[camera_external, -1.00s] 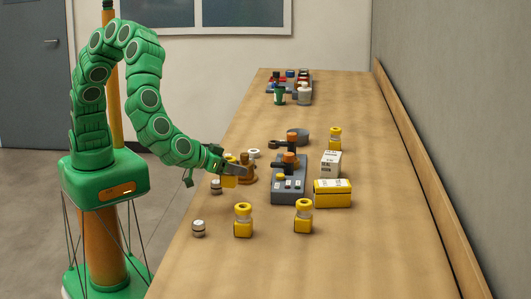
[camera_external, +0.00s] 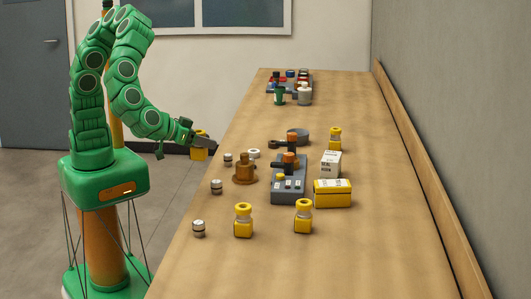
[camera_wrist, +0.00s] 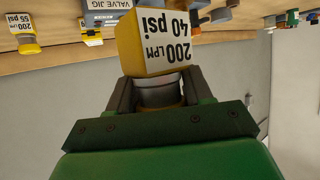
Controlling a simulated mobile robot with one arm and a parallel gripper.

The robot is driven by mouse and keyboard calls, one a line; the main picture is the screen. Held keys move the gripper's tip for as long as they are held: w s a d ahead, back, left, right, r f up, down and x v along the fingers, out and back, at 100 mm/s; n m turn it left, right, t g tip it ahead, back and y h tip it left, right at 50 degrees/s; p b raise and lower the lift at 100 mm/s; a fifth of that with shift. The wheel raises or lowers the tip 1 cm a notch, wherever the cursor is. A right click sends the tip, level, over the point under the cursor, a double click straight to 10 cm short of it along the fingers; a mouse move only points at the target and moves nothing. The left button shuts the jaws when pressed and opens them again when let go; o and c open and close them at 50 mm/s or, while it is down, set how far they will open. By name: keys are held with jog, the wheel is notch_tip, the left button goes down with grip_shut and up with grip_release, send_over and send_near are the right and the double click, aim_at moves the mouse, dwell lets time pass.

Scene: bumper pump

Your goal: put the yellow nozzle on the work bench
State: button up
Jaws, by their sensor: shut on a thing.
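My gripper (camera_external: 203,143) is shut on a yellow nozzle (camera_external: 199,153). It holds the nozzle in the air beside the left edge of the work bench (camera_external: 400,240), over the floor. In the wrist view the held nozzle (camera_wrist: 150,45) sits between my fingers, with a white label reading "200 LPM 40 psi" upside down. Its grey collar is gripped. Other yellow nozzles stand upright on the bench: one at the front left (camera_external: 243,220), one at the front middle (camera_external: 303,216) and one farther back (camera_external: 335,139).
A brown fitting (camera_external: 245,170) and small metal caps (camera_external: 216,187) stand near the bench's left edge. A grey valve jig (camera_external: 289,185), a yellow box (camera_external: 332,194) and a white box (camera_external: 331,163) fill the middle.

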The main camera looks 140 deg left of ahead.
jog(key=shift+s+d+r, duration=0.15)
jog(key=shift+s+d, duration=0.05)
jog(key=shift+s, duration=0.05)
